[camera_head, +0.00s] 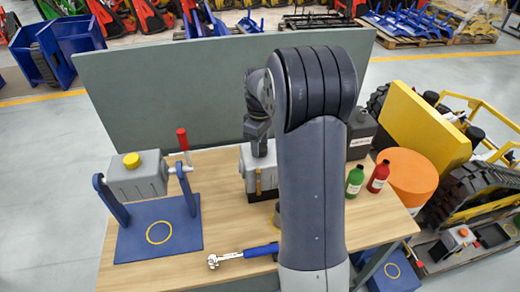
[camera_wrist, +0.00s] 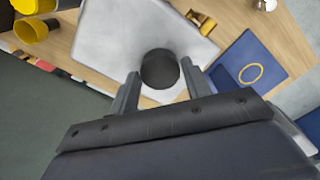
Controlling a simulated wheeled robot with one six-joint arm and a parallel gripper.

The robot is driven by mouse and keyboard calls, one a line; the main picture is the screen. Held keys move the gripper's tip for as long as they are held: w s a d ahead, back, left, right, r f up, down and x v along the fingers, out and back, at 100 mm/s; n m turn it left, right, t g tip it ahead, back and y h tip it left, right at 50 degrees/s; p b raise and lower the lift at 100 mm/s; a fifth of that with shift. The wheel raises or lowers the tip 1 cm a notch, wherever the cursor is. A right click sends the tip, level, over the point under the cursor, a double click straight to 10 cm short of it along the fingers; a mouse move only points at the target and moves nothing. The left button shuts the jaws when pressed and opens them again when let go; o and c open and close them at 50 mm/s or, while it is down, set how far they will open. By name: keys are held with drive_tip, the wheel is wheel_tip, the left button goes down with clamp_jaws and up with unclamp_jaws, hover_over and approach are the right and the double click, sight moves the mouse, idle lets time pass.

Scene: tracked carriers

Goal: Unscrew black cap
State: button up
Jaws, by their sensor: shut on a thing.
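The black cap (camera_wrist: 160,70) sits on top of a light grey container (camera_wrist: 115,30) in the wrist view. My gripper (camera_wrist: 159,82) has one finger on each side of the cap and is shut on it. In the head view the grey container (camera_head: 268,172) stands on the table, partly hidden behind my arm. The cap and my fingertips cannot be made out there.
A grey tank with a yellow cap (camera_head: 131,160) hangs in a blue stand (camera_head: 185,236) on the left. A blue-handled tool (camera_head: 262,251) lies in front. Green (camera_head: 354,181) and red (camera_head: 378,177) bottles stand right. A grey-green panel (camera_head: 160,100) backs the table.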

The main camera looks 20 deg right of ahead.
drive_tip(key=shift+n, duration=1.3)
drive_tip(key=n, duration=0.9)
drive_tip(key=shift+n, duration=0.4)
drive_tip(key=n, duration=0.9)
drive_tip(key=shift+n, duration=0.3)
